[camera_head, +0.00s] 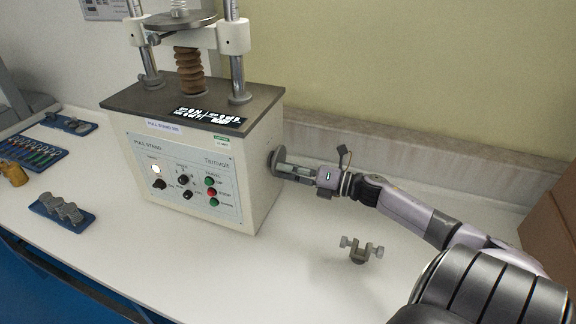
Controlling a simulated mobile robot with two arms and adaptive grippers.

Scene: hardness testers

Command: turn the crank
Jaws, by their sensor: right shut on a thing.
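The pull stand is a white box (193,177) with a dark top plate, standing on the white bench. The crank (274,160) is a grey disc on the box's right side wall, partly hidden by my gripper. My right gripper (285,169) reaches in from the right, its fingers pointing left at the disc. It is shut on the crank's handle, which is mostly hidden between the fingers. My left gripper is not in view.
A small metal clamp (360,252) stands on the bench below my right arm. A blue tray (62,210) with grey parts lies at the left, near more trays and a yellow object (13,173). A brown box (556,212) is at the right edge. The front middle bench is clear.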

